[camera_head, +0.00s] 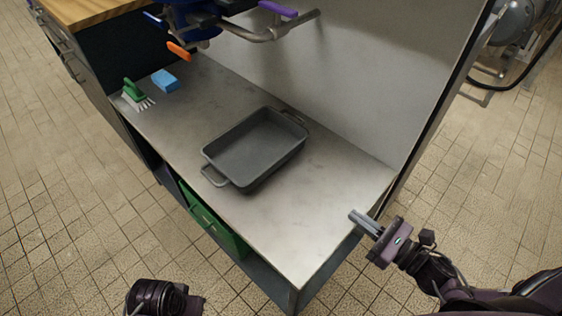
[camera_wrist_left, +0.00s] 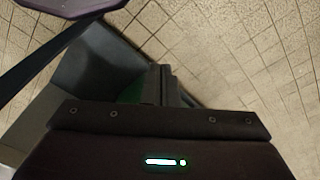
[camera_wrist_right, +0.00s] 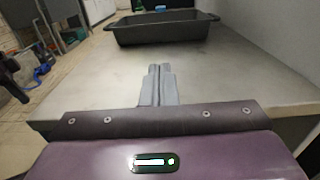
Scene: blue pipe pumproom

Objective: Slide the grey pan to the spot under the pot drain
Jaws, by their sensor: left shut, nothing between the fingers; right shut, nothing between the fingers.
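The grey pan (camera_head: 255,150), rectangular with a handle at each end, lies flat and looks empty on the middle of the metal bench top (camera_head: 290,225). It also shows ahead in the right wrist view (camera_wrist_right: 163,30). The drain, a blue fitting (camera_head: 197,28) with an orange lever, hangs over the bench's far left part, left of and beyond the pan. My right gripper (camera_head: 354,216) is shut and empty at the bench's right end, apart from the pan. My left gripper (camera_wrist_left: 162,84) is shut and empty in its wrist view, away from the pan.
A green brush (camera_head: 134,92) and a blue sponge (camera_head: 165,80) lie at the bench's far left end. A metal pipe (camera_head: 268,33) with a purple handle juts over the back. A pale wall panel (camera_head: 330,90) stands behind. Bench around the pan is clear.

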